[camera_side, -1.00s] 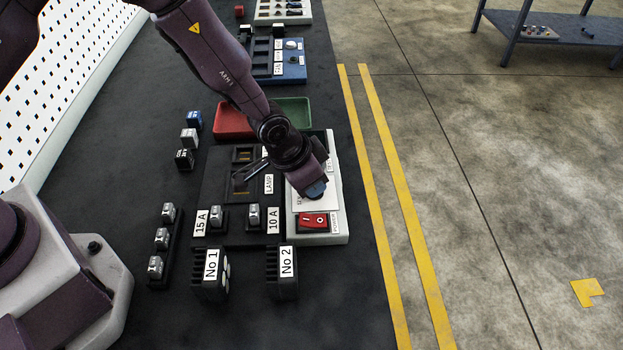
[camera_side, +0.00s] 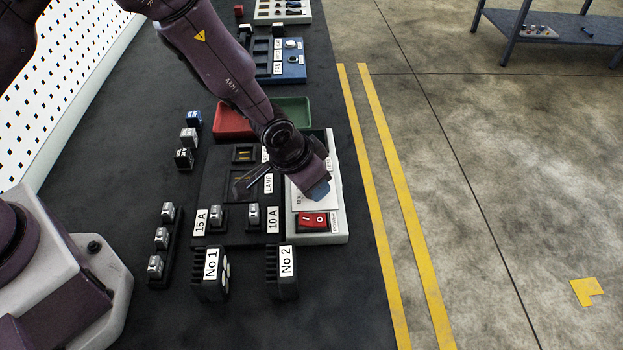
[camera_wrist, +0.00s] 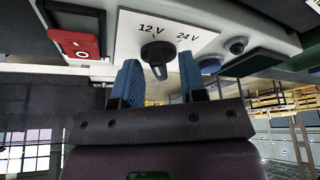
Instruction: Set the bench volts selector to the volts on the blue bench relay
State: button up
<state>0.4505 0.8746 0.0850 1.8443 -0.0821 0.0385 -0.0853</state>
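The bench volts selector (camera_wrist: 157,57) is a black knob on a white plate marked 12 V and 24 V in the wrist view. Its pointing direction is hard to tell. My gripper (camera_wrist: 158,82) is open, with one blue fingertip on each side of the knob and visible gaps between. In the side view my gripper (camera_side: 318,191) is over the white panel (camera_side: 337,215) and hides the knob. A blue relay block (camera_side: 194,120) stands left of the black unit, at the back of a short column of blocks; its marking is too small to read.
A red rocker switch (camera_side: 313,220) is on the panel close to my gripper, and also shows in the wrist view (camera_wrist: 75,43). Red (camera_side: 230,122) and green (camera_side: 291,107) trays stand behind.

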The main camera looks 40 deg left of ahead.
jog(key=v, duration=1.3)
jog(key=shift+s+f, duration=0.1)
jog(key=s+a+r+n+t+y, duration=0.1)
jog(key=s+a+r+n, duration=0.1)
jog(key=s+a+r, duration=1.3)
jog(key=s+r, duration=0.3)
jog(key=r, duration=0.1)
jog(key=shift+s+n, duration=0.3)
jog(key=shift+n, duration=0.1)
